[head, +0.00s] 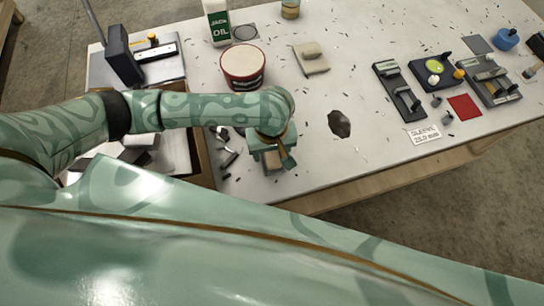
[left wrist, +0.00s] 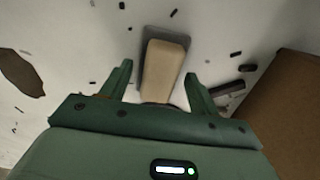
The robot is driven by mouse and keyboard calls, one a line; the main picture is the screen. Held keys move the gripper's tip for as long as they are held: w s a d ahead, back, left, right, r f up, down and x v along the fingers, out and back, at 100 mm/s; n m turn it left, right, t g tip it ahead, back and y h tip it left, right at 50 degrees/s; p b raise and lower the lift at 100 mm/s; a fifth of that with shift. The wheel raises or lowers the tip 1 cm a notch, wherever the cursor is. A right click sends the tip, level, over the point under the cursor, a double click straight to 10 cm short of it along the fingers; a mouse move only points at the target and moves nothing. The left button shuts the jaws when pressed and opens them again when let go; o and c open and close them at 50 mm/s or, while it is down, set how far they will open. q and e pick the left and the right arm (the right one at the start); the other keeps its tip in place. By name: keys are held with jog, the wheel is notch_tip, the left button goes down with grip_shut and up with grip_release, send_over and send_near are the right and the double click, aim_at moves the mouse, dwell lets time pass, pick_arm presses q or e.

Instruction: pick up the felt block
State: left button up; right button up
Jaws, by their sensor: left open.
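In the left wrist view a block (left wrist: 165,66) with a beige top and a grey layer showing along its edge lies on the white table; I take it as the felt block. My left gripper (left wrist: 158,78) is open, with one finger on either side of the block's near end. No contact shows, and the height between fingers and block is hard to tell. My right gripper is not in view.
A red-and-white tub (head: 243,68) stands behind my left arm, and a wooden box (left wrist: 290,110) is close beside the gripper. Dark scraps lie around the block. A dark flat patch (head: 339,123) is to the right. Tools (head: 398,90) fill the table's right side.

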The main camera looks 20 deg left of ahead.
aim_at(272, 154)
pick_arm(q)
jog(key=c, duration=1.1)
jog(key=shift+r, duration=0.1)
jog(key=shift+r+p, duration=0.55)
jog(key=shift+r, duration=0.05)
jog(key=r+p, duration=0.2)
jog(key=r, duration=0.1)
jog(key=shift+s+d, duration=0.15)
jog(key=shift+s, duration=0.05)
jog(key=s+d+r+p, duration=0.2)
jog(key=s+r+p, duration=0.2)
jog(key=s, duration=0.2)
jog(key=s+d+r+p, duration=0.2)
jog(key=s+r+p, duration=0.2)
jog(key=s, duration=0.2)
jog(key=shift+s+d+r, duration=0.35)
jog(key=shift+s, duration=0.05)
